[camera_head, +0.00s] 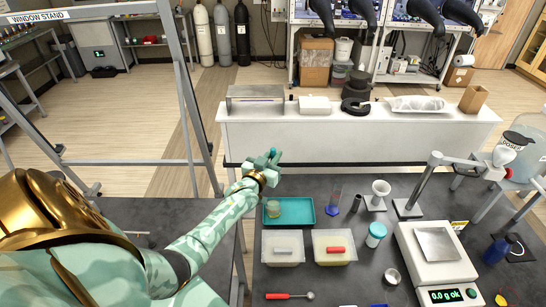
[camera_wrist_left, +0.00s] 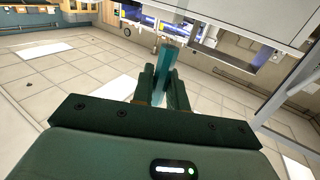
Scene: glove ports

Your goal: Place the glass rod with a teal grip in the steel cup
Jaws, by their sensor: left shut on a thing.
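My left gripper (camera_head: 268,165) is shut on the teal grip (camera_wrist_left: 164,62) of the glass rod. It holds the grip in the air near the gap between the bench and the white counter. A small teal tip (camera_head: 273,152) of the grip shows above the fingers in the head view. The clear glass part cannot be made out. A small round metal vessel (camera_head: 391,276), which looks like the steel cup, stands on the dark bench left of the balance, well apart from the gripper. My right gripper is not in view.
A teal tray (camera_head: 311,212) holds a small beaker (camera_head: 273,208). Two pale bins (camera_head: 283,258) (camera_head: 333,258), a white jar with a teal lid (camera_head: 376,233), a graduated cylinder (camera_head: 334,200) and a balance (camera_head: 437,262) stand on the bench. A metal frame (camera_head: 180,85) rises at left.

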